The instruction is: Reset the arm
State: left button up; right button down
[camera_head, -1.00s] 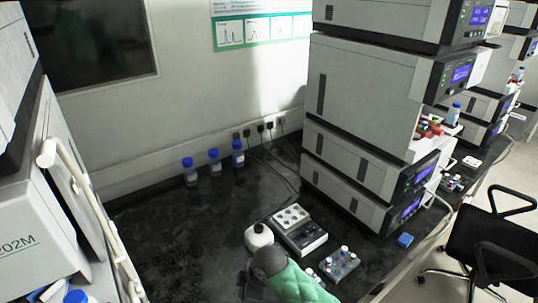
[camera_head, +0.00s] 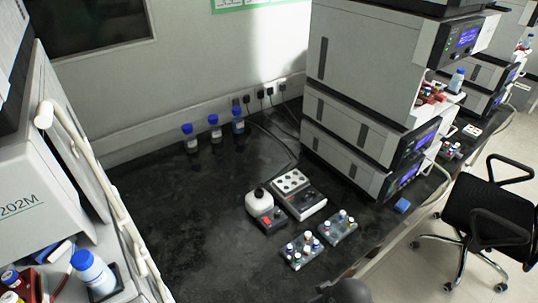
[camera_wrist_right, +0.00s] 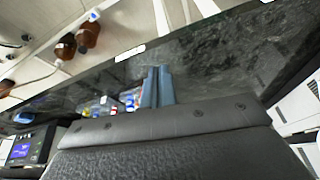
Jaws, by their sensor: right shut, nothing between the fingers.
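My right gripper (camera_wrist_right: 158,88) shows in the right wrist view with its two blue-grey fingers together and nothing between them. It is apart from the black bench (camera_head: 185,235), whose surface shows beyond the fingers. In the head view only a dark rounded part of my arm shows at the bottom edge, right of centre. The gripper itself is out of that view. My left gripper shows in neither view.
Vial racks (camera_head: 300,250) (camera_head: 338,227), a white-topped mixer (camera_head: 266,210) and a block with wells (camera_head: 298,195) stand on the bench. Blue-capped bottles (camera_head: 214,130) line the back. Stacked instruments (camera_head: 365,75) rise at right, with a chair (camera_head: 488,215) beyond. The bench's middle-left is clear.

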jog(key=s+d+m+h, duration=0.2)
jog(key=s+d+m, duration=0.1)
jog(key=s+d, duration=0.4)
notch_tip(320, 180, down, 30)
jog(key=w+g+b, duration=0.1)
jog(key=w+b, duration=0.1)
jog(key=b, duration=0.1)
jog(key=s+f+b, duration=0.1)
jog(key=s+f, duration=0.2)
jog(key=f, duration=0.8)
jog(key=s+a+f+g+b, duration=0.1)
jog(key=s+f, duration=0.3)
jog(key=f, duration=0.8)
jog(key=shift+s, duration=0.25)
